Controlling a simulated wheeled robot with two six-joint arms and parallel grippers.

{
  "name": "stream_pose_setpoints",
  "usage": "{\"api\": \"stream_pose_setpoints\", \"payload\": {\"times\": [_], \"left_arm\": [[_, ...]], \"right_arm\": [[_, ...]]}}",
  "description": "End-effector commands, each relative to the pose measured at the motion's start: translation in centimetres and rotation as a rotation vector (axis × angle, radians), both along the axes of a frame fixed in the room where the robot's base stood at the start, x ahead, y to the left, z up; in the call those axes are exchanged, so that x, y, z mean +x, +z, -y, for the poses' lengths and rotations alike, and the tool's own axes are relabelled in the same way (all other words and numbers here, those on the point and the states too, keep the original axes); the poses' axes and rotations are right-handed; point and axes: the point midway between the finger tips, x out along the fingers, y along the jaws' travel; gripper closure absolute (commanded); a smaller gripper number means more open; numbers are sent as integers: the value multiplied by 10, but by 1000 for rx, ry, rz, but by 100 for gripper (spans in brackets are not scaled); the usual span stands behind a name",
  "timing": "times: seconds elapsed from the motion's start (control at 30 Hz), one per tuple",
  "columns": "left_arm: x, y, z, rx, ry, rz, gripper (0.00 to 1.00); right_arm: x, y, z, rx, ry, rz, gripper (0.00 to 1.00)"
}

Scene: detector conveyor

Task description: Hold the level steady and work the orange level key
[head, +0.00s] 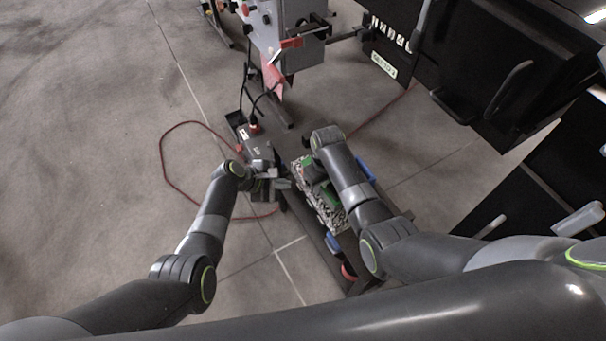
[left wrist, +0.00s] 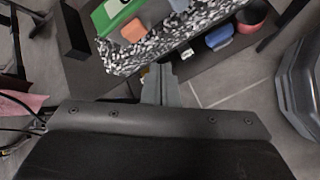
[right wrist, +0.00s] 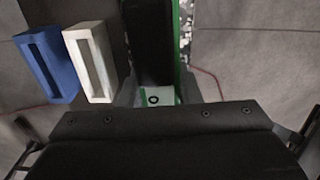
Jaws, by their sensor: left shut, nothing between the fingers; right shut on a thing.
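The green level (left wrist: 116,14) lies on a black-and-white speckled block (left wrist: 170,40) in the left wrist view. Its orange key (left wrist: 132,30) faces my left gripper. My left gripper (left wrist: 159,84) is shut and empty, just short of the speckled block's near side and apart from the key. In the head view my left gripper (head: 284,184) is at the left side of the speckled block (head: 325,212). My right gripper (right wrist: 157,92) is shut on the level (right wrist: 183,55), whose green edge shows between the fingers. In the head view my right forearm hides part of the level (head: 318,170).
A blue bracket (right wrist: 48,66) and a white bracket (right wrist: 94,62) show left of my right gripper. A grey box (head: 258,152) stands behind my left gripper. A red cable (head: 165,160) loops on the floor.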

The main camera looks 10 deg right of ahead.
Motion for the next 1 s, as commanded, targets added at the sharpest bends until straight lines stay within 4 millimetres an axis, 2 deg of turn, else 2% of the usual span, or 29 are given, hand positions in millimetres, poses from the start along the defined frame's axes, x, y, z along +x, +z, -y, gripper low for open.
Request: {"api": "stream_pose_setpoints", "payload": {"times": [0.13,0.3,0.93,0.97,1.0], "left_arm": [[-6,-1,-14,0,2,0,100],[-9,0,-21,0,0,0,100],[-9,0,-21,0,-1,-1,100],[-9,0,-21,0,0,0,100],[-9,0,-21,0,-1,1,100]], "right_arm": [[-1,-1,0,0,0,-3,100],[-1,-1,0,0,0,-3,100],[-1,-1,0,0,0,-3,100],[-1,-1,0,0,0,-3,68],[-1,-1,0,0,0,-3,63]]}}
